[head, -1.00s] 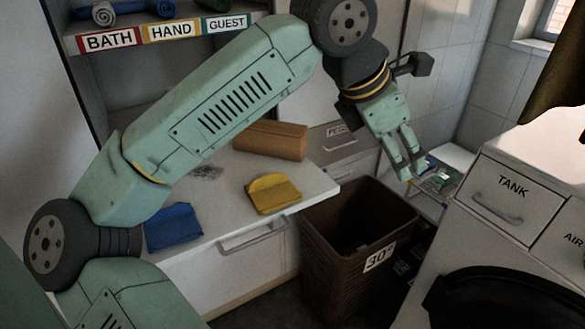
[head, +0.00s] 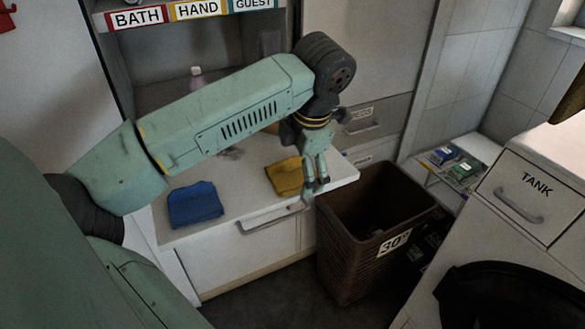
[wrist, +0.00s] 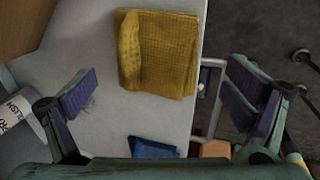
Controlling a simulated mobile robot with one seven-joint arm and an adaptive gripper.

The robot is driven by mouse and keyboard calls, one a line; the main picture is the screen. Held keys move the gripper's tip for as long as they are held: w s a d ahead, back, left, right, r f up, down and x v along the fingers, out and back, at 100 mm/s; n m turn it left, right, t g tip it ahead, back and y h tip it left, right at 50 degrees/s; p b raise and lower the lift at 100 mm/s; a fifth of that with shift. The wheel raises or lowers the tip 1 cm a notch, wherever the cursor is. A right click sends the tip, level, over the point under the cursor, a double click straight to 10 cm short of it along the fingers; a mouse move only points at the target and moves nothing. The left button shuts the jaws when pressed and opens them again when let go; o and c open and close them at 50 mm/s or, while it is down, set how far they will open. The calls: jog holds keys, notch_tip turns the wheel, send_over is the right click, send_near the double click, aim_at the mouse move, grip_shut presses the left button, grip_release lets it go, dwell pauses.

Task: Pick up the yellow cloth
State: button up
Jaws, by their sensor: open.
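The yellow cloth (head: 284,177) lies folded on the white counter near its front right edge. In the wrist view the yellow cloth (wrist: 160,55) is at the top centre, with one edge folded over. My gripper (head: 317,187) points down beside the cloth in the head view and covers its right part. In the wrist view my gripper (wrist: 165,95) is open, with its two fingers wide apart and nothing between them but counter, counter edge and floor. The cloth lies beyond the fingertips, apart from them.
A blue cloth (head: 195,204) lies on the counter to the left. A drawer handle (head: 273,217) juts from the counter front. A brown basket (head: 375,220) stands open on the floor at right. A pink-capped bottle (head: 196,78) stands at the back.

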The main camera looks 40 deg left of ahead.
aim_at(293, 171)
jog(key=shift+x, duration=1.25)
jog(key=shift+c, duration=0.5)
jog(key=c, duration=0.8)
